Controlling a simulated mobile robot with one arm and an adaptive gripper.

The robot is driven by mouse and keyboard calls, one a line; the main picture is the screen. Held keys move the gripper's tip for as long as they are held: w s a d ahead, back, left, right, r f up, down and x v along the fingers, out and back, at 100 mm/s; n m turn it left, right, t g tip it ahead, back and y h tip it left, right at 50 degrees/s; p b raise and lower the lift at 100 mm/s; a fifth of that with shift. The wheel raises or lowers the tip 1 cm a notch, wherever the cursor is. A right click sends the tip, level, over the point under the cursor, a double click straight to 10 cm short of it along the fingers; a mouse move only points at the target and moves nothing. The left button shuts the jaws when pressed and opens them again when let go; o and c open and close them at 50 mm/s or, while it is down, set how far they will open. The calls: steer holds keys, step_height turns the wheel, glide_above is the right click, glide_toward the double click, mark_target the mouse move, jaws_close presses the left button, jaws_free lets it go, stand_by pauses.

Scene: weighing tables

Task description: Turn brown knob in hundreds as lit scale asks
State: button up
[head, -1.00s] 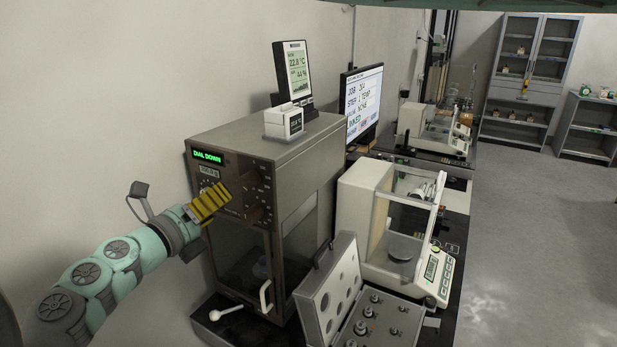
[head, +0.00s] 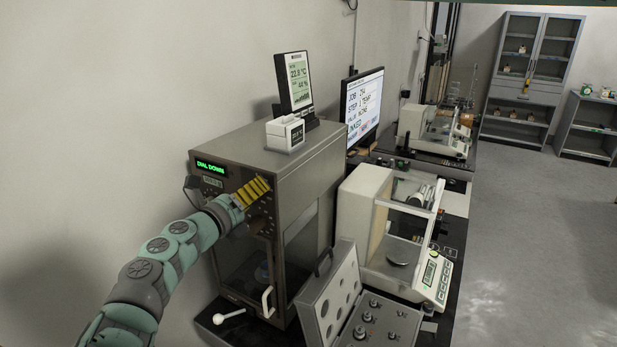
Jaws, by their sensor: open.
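The lit scale is a tall brown-grey balance cabinet (head: 285,180) at the centre-left, with a glass door low on its front. Its green display (head: 210,168) reads "DIAL DOWN". A small readout (head: 213,182) sits under the display; its figures are too small to read. My gripper (head: 258,188), with yellow fingers, is at the upper right of the cabinet's front panel, over the dial area. It is open.
A weight case (head: 330,300) stands open in front of the cabinet. A white balance (head: 362,215) is to its right. A white-knobbed lever (head: 219,319) sticks out low. Open floor lies at right.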

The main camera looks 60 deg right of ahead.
jaws_close()
stand_by(0.6)
steer(key=n+p, duration=0.2)
steer(key=n, duration=0.2)
steer(key=shift+r+p, duration=0.2)
steer(key=shift+p, duration=0.2)
steer(key=shift+n+p, duration=0.95)
steer(key=shift+n, duration=0.85)
steer(key=shift+f, duration=0.15)
